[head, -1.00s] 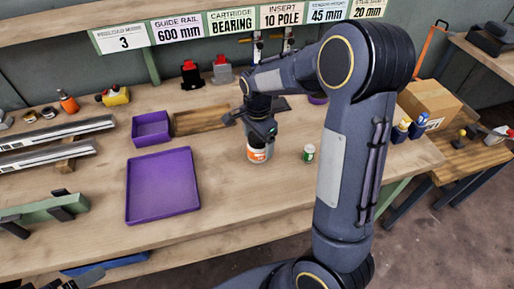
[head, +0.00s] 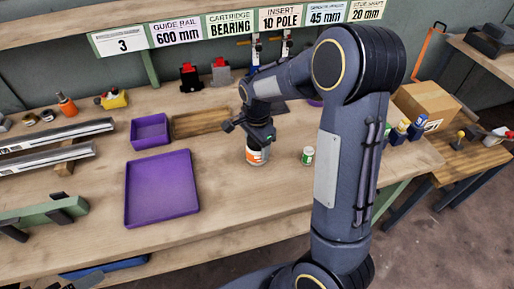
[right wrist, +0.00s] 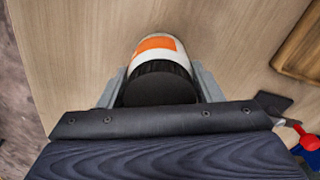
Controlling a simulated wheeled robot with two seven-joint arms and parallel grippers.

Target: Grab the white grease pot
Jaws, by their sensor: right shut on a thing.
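The white grease pot (head: 257,157) has an orange label and stands upright on the wooden bench, below my right gripper (head: 257,141). In the right wrist view the pot (right wrist: 157,50), with its black lid, sits between the two grey fingers of my right gripper (right wrist: 160,88). The fingers are shut on it from both sides, near the lid. In the head view the gripper hides the pot's top. My left gripper is not in view.
A small green and white pot (head: 308,156) stands just right of the grease pot. A large purple tray (head: 160,216) and a smaller purple bin (head: 150,144) are to the left. A wooden tray (head: 200,124) lies behind. The bench front is clear.

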